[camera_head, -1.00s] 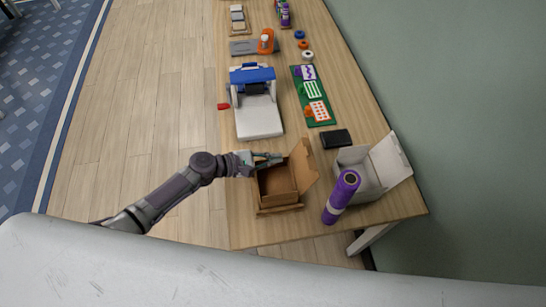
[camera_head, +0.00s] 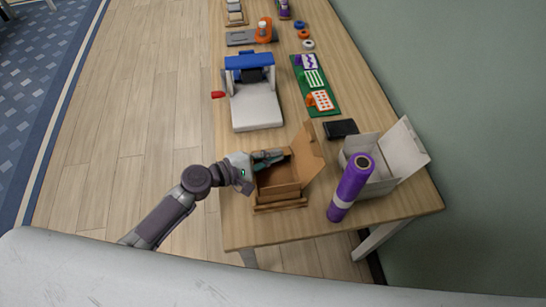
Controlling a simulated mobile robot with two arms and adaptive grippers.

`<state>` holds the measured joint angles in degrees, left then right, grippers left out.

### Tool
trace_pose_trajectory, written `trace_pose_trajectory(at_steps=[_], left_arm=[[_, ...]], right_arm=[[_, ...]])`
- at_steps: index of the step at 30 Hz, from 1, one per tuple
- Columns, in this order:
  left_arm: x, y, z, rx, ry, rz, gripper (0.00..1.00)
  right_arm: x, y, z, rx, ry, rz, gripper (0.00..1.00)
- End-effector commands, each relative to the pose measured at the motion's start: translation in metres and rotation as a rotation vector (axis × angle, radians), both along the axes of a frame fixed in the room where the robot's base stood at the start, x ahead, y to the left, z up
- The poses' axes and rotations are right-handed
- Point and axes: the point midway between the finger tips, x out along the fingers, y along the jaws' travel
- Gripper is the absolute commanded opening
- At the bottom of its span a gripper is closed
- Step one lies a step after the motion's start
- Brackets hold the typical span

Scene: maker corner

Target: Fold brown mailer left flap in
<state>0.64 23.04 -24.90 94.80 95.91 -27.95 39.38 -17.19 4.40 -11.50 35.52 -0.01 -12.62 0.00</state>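The brown mailer (camera_head: 279,181) is an open cardboard box near the front end of the table. Its large flap (camera_head: 309,156) stands up on the right side. A low strip of cardboard (camera_head: 281,206) shows along its front edge. My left gripper (camera_head: 274,158) is at the box's back left corner, with its fingers reaching over the left edge. The fingers look close together, but their gap is too small to judge. The left flap is not clearly seen and may be hidden by the gripper. My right gripper is not in view.
A purple roll (camera_head: 350,187) stands tilted in front of an open white box (camera_head: 383,167) right of the mailer. A black wallet-like object (camera_head: 341,129) lies behind. A white and blue machine (camera_head: 255,107) stands farther back. The table's left edge (camera_head: 231,221) is close to the mailer.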

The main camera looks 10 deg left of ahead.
Motion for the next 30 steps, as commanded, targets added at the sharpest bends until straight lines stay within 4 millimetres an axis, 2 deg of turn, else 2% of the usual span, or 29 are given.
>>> trace_pose_trajectory(at_steps=[5, 6, 9, 10, 20, 25, 30], left_arm=[[0.0, 0.0, 0.0, 0.0, 0.002, 0.001, 0.0], [0.0, 0.0, 0.0, 0.0, 0.002, 0.001, 0.08], [0.0, 0.0, 0.0, -0.001, 0.003, 0.0, 0.25], [0.0, 0.0, 0.0, -0.001, 0.003, 0.0, 0.28], [-0.002, 0.003, 0.0, -0.001, 0.003, 0.0, 0.28], [-0.016, 0.02, 0.003, 0.001, 0.006, 0.001, 0.28], [-0.039, 0.049, 0.011, 0.001, 0.006, -0.001, 0.28]], right_arm=[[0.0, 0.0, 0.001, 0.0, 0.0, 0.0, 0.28], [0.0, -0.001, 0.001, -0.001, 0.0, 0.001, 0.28], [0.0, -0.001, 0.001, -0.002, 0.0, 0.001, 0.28], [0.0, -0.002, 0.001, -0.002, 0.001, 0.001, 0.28], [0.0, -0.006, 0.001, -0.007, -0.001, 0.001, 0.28], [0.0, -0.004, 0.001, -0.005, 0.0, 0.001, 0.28], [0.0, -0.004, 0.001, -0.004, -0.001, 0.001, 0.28]])
